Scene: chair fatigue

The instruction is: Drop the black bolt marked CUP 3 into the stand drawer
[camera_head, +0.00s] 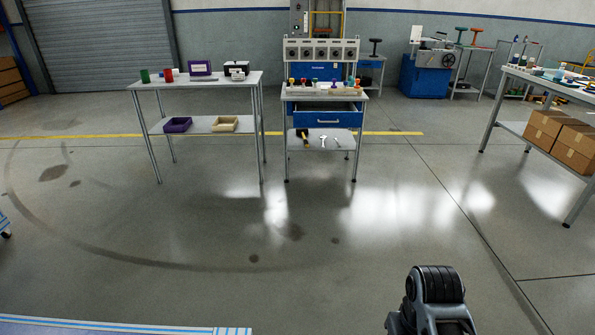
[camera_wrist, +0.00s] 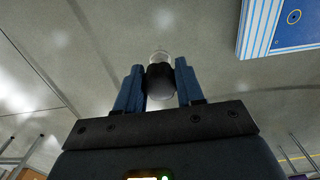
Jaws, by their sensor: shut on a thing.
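My gripper (camera_wrist: 158,68) shows in the wrist view, its two blue fingers closed on a black piece (camera_wrist: 160,84) with a pale, clear-looking round end. The piece sits between the fingers, over bare floor. In the head view the stand (camera_head: 291,97) is across the floor near the middle. Its blue-fronted drawer (camera_head: 328,119) is pulled open, and the inside shows only as a dark strip. My gripper is far from the drawer.
A grey table (camera_head: 200,82) with cups and trays stands left of the stand. A workbench (camera_head: 553,82) with cardboard boxes (camera_head: 558,133) below is at the right. A blue-and-white striped surface (camera_head: 120,327) lies at the lower left. The floor between me and the stand is clear.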

